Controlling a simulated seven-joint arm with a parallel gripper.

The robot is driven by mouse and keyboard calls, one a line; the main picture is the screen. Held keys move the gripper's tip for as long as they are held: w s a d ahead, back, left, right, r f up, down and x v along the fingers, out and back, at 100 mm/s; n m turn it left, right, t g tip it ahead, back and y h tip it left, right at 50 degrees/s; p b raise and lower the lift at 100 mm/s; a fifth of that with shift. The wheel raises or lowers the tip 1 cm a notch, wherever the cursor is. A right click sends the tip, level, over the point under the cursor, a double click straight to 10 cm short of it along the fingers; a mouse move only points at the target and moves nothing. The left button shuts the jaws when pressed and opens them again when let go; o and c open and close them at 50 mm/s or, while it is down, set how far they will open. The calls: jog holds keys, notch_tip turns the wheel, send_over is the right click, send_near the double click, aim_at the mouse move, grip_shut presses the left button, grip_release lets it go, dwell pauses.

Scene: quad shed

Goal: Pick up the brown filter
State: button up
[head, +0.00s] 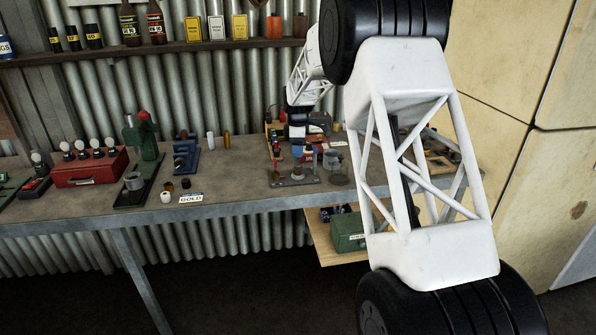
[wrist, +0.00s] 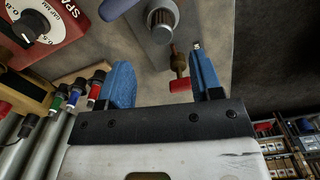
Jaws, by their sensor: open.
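My gripper (head: 297,150) is over the far right part of the workbench, partly hidden by my own arm. In the wrist view its two blue fingers (wrist: 160,58) are apart, with nothing held. A small brown piece with a red end (wrist: 179,63) shows in the gap between the fingers, beyond or near the tips. I cannot tell whether it is the brown filter. In the head view, a brown-gold cylinder (head: 227,139) stands farther left on the bench, next to a white one (head: 210,141). Small dark pieces (head: 186,184) sit near the GOLD label (head: 191,198).
A low stand (head: 293,181) with several small parts is below my gripper. A red box (wrist: 45,28) and several coloured connectors (wrist: 77,92) are close by in the wrist view. A green press (head: 140,165) stands to the left. The bench's front middle (head: 235,190) is clear.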

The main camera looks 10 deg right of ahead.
aim_at(298, 164)
jog(key=shift+f, duration=1.15)
jog(key=shift+s+f, duration=0.15)
jog(key=shift+f, duration=2.45)
jog(key=c, duration=1)
jog(key=shift+r, duration=0.1)
